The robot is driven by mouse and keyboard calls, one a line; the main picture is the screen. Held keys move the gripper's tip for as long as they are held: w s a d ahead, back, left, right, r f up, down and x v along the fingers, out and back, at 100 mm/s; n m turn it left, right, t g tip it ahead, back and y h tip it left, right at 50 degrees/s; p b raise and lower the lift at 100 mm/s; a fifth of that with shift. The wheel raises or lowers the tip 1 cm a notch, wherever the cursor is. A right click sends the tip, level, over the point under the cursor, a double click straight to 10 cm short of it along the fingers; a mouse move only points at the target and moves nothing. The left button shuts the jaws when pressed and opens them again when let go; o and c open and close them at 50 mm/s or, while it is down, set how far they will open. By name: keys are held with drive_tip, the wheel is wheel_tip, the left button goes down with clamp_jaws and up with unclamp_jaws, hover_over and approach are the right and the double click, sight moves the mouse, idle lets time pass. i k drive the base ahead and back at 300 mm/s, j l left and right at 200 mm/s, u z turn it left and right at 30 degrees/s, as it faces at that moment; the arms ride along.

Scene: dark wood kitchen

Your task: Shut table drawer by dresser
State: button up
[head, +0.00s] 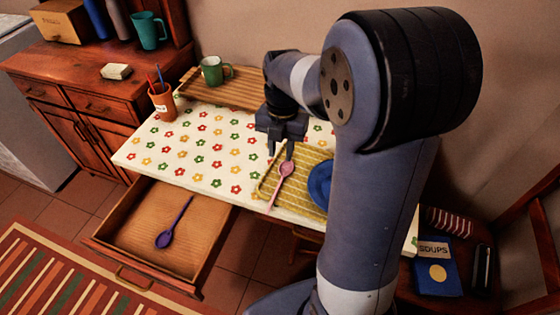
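The table drawer (212,246) by the dresser (75,75) stands pulled well out from under the left part of the table (140,157).
A blue plate (320,184), a wooden tray (235,95) with a green mug (211,71), and an orange cup (162,103) are on the table. A striped rug (60,275) lies before the drawer. A chair (540,225) stands at the right.

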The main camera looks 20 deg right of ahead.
sight(126, 238)
drive_tip(key=u, duration=1.7)
drive_tip(key=i+j, duration=0.1)
drive_tip(key=j, duration=0.8)
